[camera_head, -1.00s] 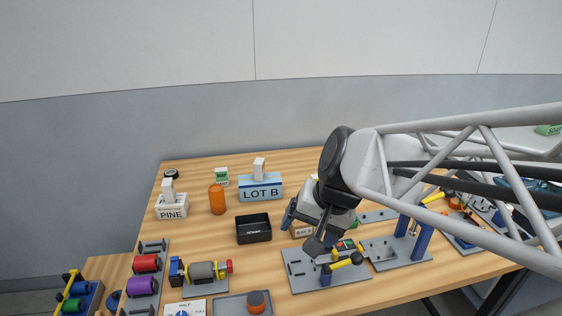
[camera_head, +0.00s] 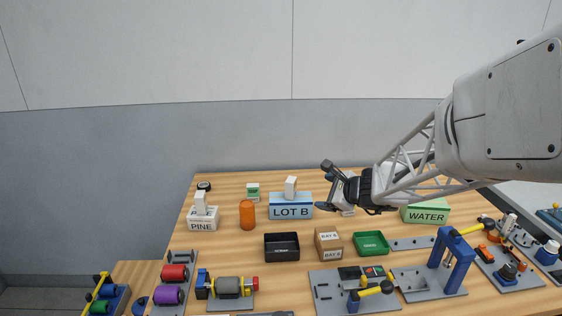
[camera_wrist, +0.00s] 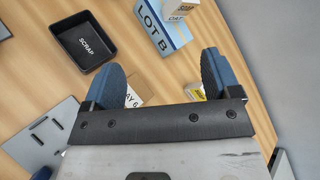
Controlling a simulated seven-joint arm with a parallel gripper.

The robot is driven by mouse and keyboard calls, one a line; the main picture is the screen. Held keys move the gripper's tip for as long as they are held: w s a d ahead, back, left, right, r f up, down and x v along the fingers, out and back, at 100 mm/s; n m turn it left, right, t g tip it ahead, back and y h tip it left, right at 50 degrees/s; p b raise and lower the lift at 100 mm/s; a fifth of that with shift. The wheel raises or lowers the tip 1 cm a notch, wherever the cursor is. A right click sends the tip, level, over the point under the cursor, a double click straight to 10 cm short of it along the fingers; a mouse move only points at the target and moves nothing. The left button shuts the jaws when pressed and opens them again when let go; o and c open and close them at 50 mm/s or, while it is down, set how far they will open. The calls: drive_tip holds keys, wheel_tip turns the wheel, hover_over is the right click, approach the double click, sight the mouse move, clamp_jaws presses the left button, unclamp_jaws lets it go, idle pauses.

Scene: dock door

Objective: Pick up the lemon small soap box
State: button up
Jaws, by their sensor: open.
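My gripper (camera_head: 328,184) is open and empty above the table, right of the LOT B box. Its two blue fingertips stand wide apart in the wrist view (camera_wrist: 163,72). A small white box with a yellow label (camera_wrist: 196,92) shows there beside the right finger, mostly hidden by the finger and gripper body. It appears to be the lemon small soap box, but its text cannot be read. In the head view a pale box (camera_head: 347,211) shows just below the gripper, partly covered; I cannot tell its label.
The blue LOT B box (camera_head: 291,212) carries a white soap box (camera_head: 291,187) marked OAT in the wrist view. A black SCRAP tray (camera_head: 282,257), cardboard BAY 6 box (camera_head: 329,257), green tray (camera_head: 371,254) and green WATER box (camera_head: 425,218) stand nearby. Fixtures fill the front.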

drive_tip(key=w+d+f+m+t+h, duration=0.1)
drive_tip(key=w+d+f+m+h, duration=0.1)
drive_tip(key=w+d+f+m, duration=0.1)
drive_tip(key=w+d+f+m+t+h, duration=0.1)
drive_tip(key=w+d+f+m+h, duration=0.1)
drive_tip(key=w+d+f+m, duration=0.2)
drive_tip(key=w+d+f+m+t+h, duration=0.1)
drive_tip(key=w+d+f+m+h, duration=0.1)
drive_tip(key=w+d+f+m, duration=0.2)
drive_tip(key=shift+d+f+m, duration=1.6)
drive_tip(key=shift+d+f, duration=0.25)
drive_tip(key=shift+f, duration=0.1)
drive_tip(key=shift+w, duration=0.1)
drive_tip(key=shift+x, duration=1.3)
drive_tip(key=shift+w, duration=0.1)
drive_tip(key=shift+x, duration=2.45)
drive_tip(key=shift+w+r, duration=0.1)
drive_tip(key=shift+r, duration=0.05)
drive_tip(key=c, duration=1.1)
drive_tip(key=shift+o, duration=0.2)
